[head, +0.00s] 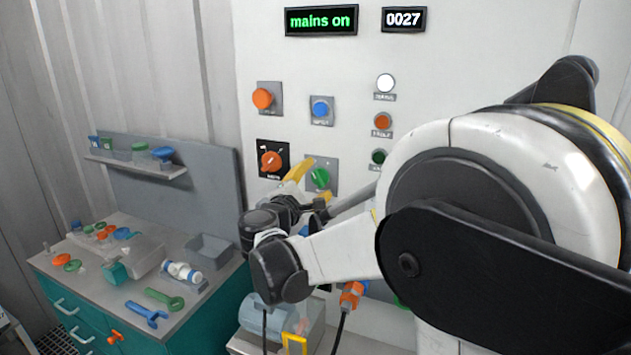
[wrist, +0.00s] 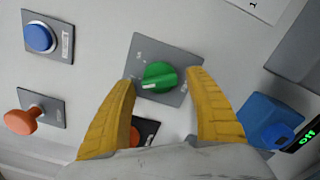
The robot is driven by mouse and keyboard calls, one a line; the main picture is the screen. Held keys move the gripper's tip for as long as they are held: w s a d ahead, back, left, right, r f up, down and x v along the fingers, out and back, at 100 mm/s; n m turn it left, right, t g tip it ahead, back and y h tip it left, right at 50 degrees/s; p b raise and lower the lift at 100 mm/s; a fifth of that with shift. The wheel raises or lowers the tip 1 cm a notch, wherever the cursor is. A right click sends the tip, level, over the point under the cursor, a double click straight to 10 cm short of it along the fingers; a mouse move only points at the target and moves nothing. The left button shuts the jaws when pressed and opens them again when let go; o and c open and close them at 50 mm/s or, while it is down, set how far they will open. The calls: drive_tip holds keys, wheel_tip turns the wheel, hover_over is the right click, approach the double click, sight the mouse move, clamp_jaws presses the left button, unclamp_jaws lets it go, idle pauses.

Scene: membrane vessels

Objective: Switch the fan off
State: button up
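A green rotary knob (head: 320,177) sits on a grey plate on the white panel. In the wrist view the green knob (wrist: 158,76) shows a white pointer mark at its lower left end; its plate lettering is too small to read. My gripper (head: 310,180) is at the panel in front of this knob. In the wrist view my gripper (wrist: 161,76) has its two yellow fingers spread wide, one either side of the knob. A gap shows between each finger and the knob, and nothing is held. I cannot make out a fan label.
An orange rotary switch (head: 271,161) and blue button (head: 320,109) are close by. An orange mushroom button (head: 263,98) is higher left. A display (head: 320,20) reads "mains on". A small display (wrist: 304,139) reads "Off" beside a blue part (wrist: 270,120). A cluttered workbench (head: 215,285) stands left.

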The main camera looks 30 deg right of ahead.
drive_tip(key=v, duration=1.2)
drive_tip(key=shift+s, duration=0.1)
drive_tip(key=s+d+f+m+g+y+b, duration=0.2)
drive_tip(key=s+f+m+g+y+b, duration=0.3)
drive_tip(key=s+f, duration=0.7)
drive_tip(key=s+a+f+m+t+y+b, duration=0.1)
drive_tip(key=s+a+f+m+y+b, duration=0.1)
drive_tip(key=s+a+f+m+y, duration=0.6)
wheel_tip(320, 180, down, 3)
drive_tip(key=shift+a+r+m+y, duration=0.15)
drive_tip(key=shift+a+m+y, duration=0.35)
drive_tip(key=shift+a, duration=0.65)
